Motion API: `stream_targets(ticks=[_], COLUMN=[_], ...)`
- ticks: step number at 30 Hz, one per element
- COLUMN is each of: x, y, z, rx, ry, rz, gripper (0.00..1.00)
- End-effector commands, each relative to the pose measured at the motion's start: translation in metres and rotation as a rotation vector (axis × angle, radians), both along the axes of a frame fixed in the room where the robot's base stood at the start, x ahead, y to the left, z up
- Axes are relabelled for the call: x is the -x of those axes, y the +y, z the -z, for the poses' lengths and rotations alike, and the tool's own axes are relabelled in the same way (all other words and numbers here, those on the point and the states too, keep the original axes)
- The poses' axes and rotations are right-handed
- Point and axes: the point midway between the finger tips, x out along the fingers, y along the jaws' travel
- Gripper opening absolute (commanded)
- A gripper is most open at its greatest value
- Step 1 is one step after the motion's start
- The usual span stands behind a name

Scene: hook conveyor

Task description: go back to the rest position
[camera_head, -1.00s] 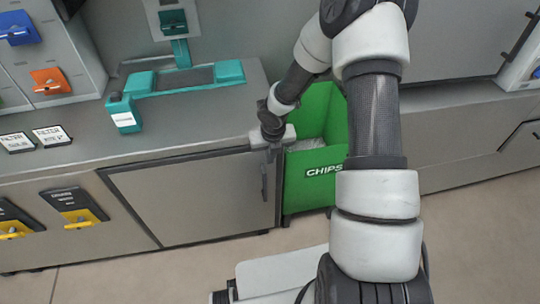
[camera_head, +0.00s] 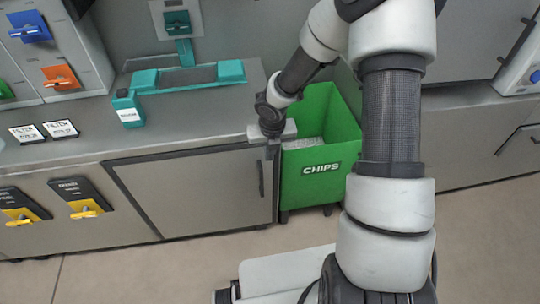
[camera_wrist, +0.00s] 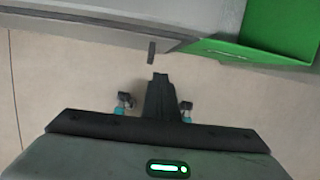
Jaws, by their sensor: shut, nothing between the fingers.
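My gripper (camera_head: 272,150) is at the end of my arm, in front of the counter's front edge, just left of the green bin labelled CHIPS (camera_head: 330,178). In the head view its fingertips are small and partly lost against the cabinet. In the wrist view my gripper (camera_wrist: 160,78) shows as a dark tapered shape with its fingers together, empty, over the floor. The dark handle (camera_wrist: 152,53) of the cabinet door is just beyond the fingertips in that picture; I cannot tell the exact gap.
The grey cabinet door (camera_head: 195,195) is closed under the counter (camera_head: 90,135). The green bin (camera_wrist: 265,52) lies right in the wrist view. Open floor (camera_head: 130,275) is in front.

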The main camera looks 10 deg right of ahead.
Motion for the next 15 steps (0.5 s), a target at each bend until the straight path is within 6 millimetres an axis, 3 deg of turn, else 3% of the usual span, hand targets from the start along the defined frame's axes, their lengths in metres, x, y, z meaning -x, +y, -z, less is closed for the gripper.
stream_targets(ticks=[1, 6, 15], x=[0.002, 0.007, 0.009], y=[-0.001, -0.001, -0.001], z=[-0.013, -0.028, -0.033], rx=[0.001, 0.001, 0.003], ry=[-0.001, 0.002, 0.000], rz=[0.001, 0.002, 0.015], gripper=[0.00, 0.00, 0.00])
